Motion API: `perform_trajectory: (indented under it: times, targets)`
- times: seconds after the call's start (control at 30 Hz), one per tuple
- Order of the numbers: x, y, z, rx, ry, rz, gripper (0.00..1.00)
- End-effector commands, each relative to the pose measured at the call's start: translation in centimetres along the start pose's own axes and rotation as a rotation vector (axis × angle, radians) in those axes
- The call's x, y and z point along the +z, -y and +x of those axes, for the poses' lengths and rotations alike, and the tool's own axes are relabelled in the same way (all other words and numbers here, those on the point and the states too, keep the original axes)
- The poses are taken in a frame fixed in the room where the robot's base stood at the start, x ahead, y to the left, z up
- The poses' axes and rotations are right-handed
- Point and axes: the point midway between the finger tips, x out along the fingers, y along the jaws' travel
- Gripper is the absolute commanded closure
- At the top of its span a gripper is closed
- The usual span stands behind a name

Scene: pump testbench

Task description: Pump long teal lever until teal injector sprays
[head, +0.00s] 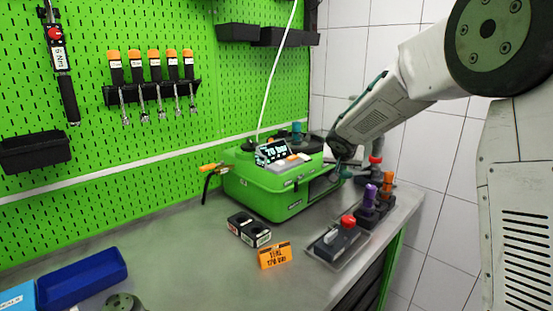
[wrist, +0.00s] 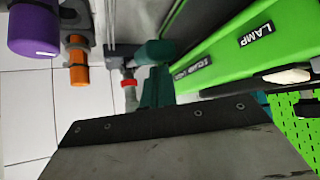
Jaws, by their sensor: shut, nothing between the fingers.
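The green pump bench (head: 268,190) stands on the worktop, with a lit display (head: 272,152) that seems to read a number ending in "70 bar". A teal rod, likely the long teal lever (head: 352,102), shows behind my forearm in the head view. My gripper (head: 338,150) is at the bench's right end, small and partly hidden; it is shut and empty. The wrist view shows a teal part (wrist: 155,78) beside the bench's LAMP side, beyond the dark edge of a grey plate. I cannot tell whether my gripper touches the lever. I cannot pick out the teal injector or any spray.
An orange card (head: 275,255) and a black box (head: 248,229) stand on the worktop (head: 180,245). Purple (head: 370,194) and orange (head: 388,181) capped parts and a red button box (head: 338,238) line the right edge. A blue tray (head: 82,278) lies left.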

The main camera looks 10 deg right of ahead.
Motion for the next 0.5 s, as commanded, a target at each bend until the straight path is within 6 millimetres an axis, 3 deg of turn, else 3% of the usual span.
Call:
perform_trajectory:
  times: [0.5]
  targets:
    - [0.61, 0.00, 0.48, 0.002, 0.002, -0.001, 1.00]
